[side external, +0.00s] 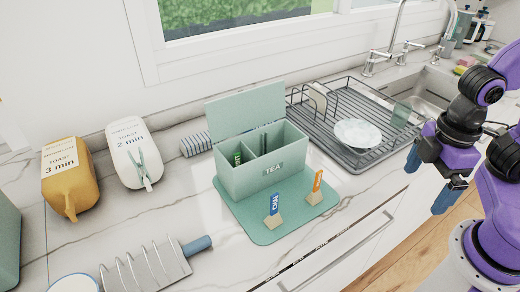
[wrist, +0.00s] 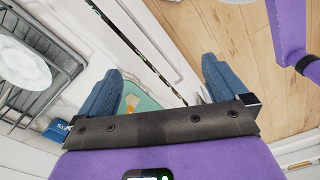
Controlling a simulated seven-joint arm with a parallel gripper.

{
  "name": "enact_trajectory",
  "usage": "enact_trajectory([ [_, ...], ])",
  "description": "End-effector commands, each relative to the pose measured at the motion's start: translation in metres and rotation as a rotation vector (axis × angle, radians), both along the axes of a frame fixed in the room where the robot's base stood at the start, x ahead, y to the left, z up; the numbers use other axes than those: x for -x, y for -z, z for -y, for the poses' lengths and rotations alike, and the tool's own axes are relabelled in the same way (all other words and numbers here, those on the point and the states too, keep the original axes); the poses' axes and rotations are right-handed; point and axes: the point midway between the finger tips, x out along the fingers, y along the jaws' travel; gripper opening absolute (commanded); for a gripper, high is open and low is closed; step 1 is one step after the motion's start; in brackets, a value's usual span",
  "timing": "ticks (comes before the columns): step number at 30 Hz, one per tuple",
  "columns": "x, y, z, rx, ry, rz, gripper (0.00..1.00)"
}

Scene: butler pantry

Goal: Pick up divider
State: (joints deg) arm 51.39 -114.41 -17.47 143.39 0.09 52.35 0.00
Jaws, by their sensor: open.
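My gripper (side external: 425,190) is open and empty, above and in front of the counter's front edge, to the right of the tea box and apart from the panel. In the wrist view its blue fingers (wrist: 160,65) are spread with nothing between them.
A white plate (side external: 358,133) lies in the rack, also in the wrist view (wrist: 22,66). Blue (side external: 274,204) and orange (side external: 317,181) tags stand on a green mat (side external: 262,234). A faucet (side external: 392,42) rises behind. Toast timers and a toast rack (side external: 145,268) stand left.

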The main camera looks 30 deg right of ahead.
Motion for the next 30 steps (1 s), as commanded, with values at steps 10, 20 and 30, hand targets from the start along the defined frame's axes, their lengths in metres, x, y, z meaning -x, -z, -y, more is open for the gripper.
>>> enact_trajectory([
  [10, 0.0, 0.0, 0.0, 0.0, 0.001, 0.0, 1.0],
  [20, 0.0, 0.0, 0.0, 0.0, 0.001, 0.0, 0.49],
  [30, -0.018, -0.008, -0.01, -0.005, 0.046, 0.009, 0.49],
])
